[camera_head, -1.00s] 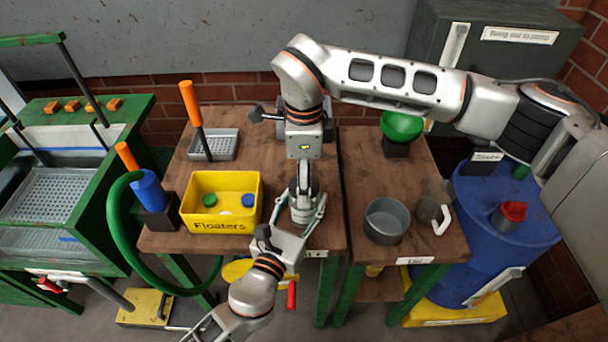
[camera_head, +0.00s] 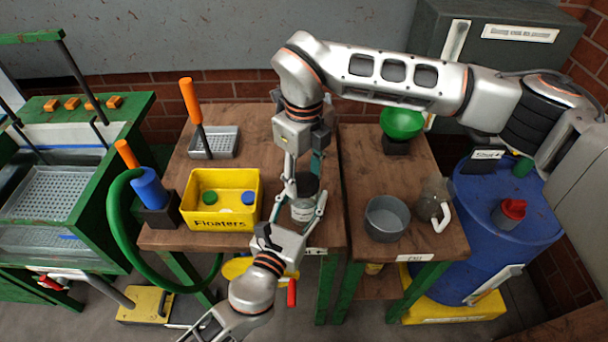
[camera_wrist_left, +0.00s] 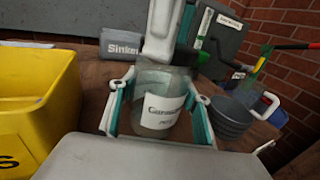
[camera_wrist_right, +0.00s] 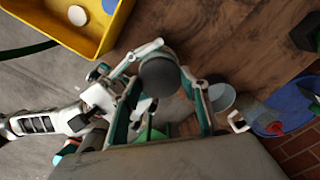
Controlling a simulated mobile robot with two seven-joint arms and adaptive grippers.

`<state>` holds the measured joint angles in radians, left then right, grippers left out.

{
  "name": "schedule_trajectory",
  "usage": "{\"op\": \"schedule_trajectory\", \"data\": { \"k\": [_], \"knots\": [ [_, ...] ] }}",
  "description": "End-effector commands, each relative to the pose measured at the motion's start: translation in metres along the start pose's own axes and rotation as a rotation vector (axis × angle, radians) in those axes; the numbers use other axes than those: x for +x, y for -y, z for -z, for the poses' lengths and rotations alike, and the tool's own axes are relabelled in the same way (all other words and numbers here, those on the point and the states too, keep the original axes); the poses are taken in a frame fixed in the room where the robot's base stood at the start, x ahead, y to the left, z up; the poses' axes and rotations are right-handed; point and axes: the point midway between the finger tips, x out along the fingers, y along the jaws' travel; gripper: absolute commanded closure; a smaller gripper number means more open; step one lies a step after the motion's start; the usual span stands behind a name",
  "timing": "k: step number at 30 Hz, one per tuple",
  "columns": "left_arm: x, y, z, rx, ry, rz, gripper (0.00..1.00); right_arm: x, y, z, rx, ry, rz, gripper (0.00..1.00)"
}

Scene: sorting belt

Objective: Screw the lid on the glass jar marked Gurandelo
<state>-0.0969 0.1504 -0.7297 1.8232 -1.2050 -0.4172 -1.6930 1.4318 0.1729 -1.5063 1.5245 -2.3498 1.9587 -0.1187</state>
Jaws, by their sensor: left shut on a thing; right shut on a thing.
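The glass jar (camera_head: 302,211) stands upright at the table's front edge; its white label (camera_wrist_left: 163,108) starts "Guran" in the left wrist view. My left gripper (camera_head: 303,209) is shut around the jar's body from the front. A dark round lid (camera_head: 307,184) sits at the jar's mouth and also shows from above in the right wrist view (camera_wrist_right: 158,77). My right gripper (camera_head: 304,181) points down from above and is shut on the lid. Its finger hides part of the lid in the left wrist view, so I cannot tell how tightly the lid sits.
A yellow Floaters bin (camera_head: 222,224) with several coloured discs stands close left of the jar. A grey tray (camera_head: 226,143) lies behind it.

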Motion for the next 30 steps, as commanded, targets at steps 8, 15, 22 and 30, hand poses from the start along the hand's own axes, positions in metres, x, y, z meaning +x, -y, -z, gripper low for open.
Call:
{"op": "schedule_trajectory", "data": {
  "k": [8,15,22,30],
  "knots": [
    [0.000,0.000,0.000,0.000,0.000,0.000,1.00,0.001,0.000,0.000,0.301,-0.001,-0.001,0.81],
    [0.000,0.000,0.000,0.000,0.000,0.000,1.00,0.001,0.000,0.000,0.298,-0.001,-0.001,0.36],
    [0.000,0.000,0.000,0.000,0.000,0.000,1.00,0.000,0.000,0.000,0.297,0.000,0.000,0.36],
    [0.000,0.000,0.000,0.000,0.000,0.000,1.00,-0.027,0.001,-0.001,0.297,0.004,0.002,0.36]
  ]
}}
